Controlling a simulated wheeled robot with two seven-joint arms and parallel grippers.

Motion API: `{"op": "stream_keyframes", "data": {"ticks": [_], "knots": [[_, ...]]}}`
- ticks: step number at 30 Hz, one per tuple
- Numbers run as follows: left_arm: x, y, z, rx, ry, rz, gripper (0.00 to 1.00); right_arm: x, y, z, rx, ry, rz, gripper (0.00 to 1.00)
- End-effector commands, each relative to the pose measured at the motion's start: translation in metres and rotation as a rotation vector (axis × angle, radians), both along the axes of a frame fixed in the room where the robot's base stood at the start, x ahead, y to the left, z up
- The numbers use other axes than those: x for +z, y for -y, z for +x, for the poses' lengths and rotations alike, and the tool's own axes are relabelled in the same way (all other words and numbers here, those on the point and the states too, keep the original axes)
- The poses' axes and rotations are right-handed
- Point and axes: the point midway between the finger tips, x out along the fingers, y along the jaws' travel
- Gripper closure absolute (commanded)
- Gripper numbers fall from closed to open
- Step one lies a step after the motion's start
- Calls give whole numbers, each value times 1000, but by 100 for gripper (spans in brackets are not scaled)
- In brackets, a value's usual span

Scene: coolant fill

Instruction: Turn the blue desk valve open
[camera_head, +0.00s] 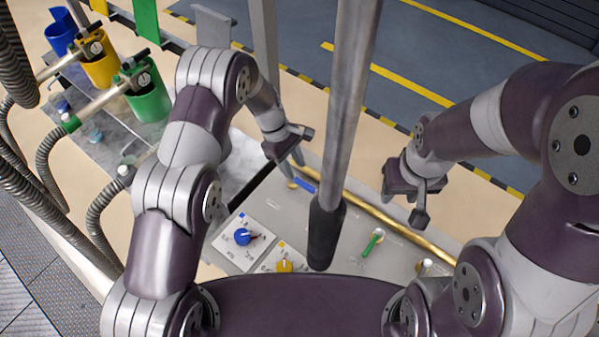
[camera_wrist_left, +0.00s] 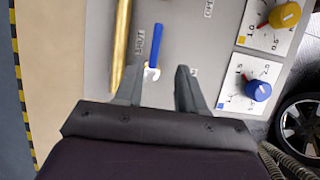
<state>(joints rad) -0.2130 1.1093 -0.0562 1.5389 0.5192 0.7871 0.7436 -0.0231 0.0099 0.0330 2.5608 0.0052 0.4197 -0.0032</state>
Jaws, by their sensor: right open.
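The blue desk valve (camera_head: 305,185) has a blue lever handle on the grey desk (camera_head: 337,237), beside a brass pipe. In the left wrist view the blue handle (camera_wrist_left: 156,42) points away from my gripper, and its pale hub lies near the gap between the fingertips. My left gripper (camera_head: 298,162) is open, its two fingers apart in the left wrist view (camera_wrist_left: 160,75). No clear contact with the valve shows, and I cannot tell the height gap. My right gripper (camera_head: 412,206) is open and empty above the right part of the desk.
A brass pipe (camera_head: 405,229) runs along the desk. A green valve (camera_head: 373,242), a blue knob (camera_head: 242,236) and a yellow knob (camera_head: 285,266) are also there. A grey pole with a black end (camera_head: 325,232) crosses the head view. Coloured buckets (camera_head: 149,101) stand at the left.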

Motion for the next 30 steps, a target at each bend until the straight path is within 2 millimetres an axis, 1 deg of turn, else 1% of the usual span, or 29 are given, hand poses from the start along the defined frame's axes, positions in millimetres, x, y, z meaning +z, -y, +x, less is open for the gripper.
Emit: {"op": "stream_keyframes", "data": {"ticks": [1,3,6,9,13,19,20,21,23,24,30], "knots": [[-6,3,-5,0,-6,2,61,12,0,0,0,0,0,57],[-21,8,-7,-1,-3,1,61,17,0,0,0,0,0,57],[-37,13,-10,-1,-1,1,61,22,0,0,0,0,0,57],[-48,16,-12,-2,0,1,61,25,0,0,0,0,0,57],[-54,18,-13,-1,1,1,61,26,0,0,0,0,0,57],[-55,18,-13,-1,3,1,61,25,0,0,0,0,0,57],[-55,18,-13,-1,3,1,64,25,0,0,0,0,0,57],[-55,18,-13,-1,3,1,77,25,0,0,0,0,0,57],[-55,18,-13,-1,3,1,96,25,0,0,0,0,0,57],[-55,18,-13,-1,3,1,100,25,0,0,0,0,0,57],[-54,17,-12,-2,4,1,100,25,0,0,0,0,0,57]]}}
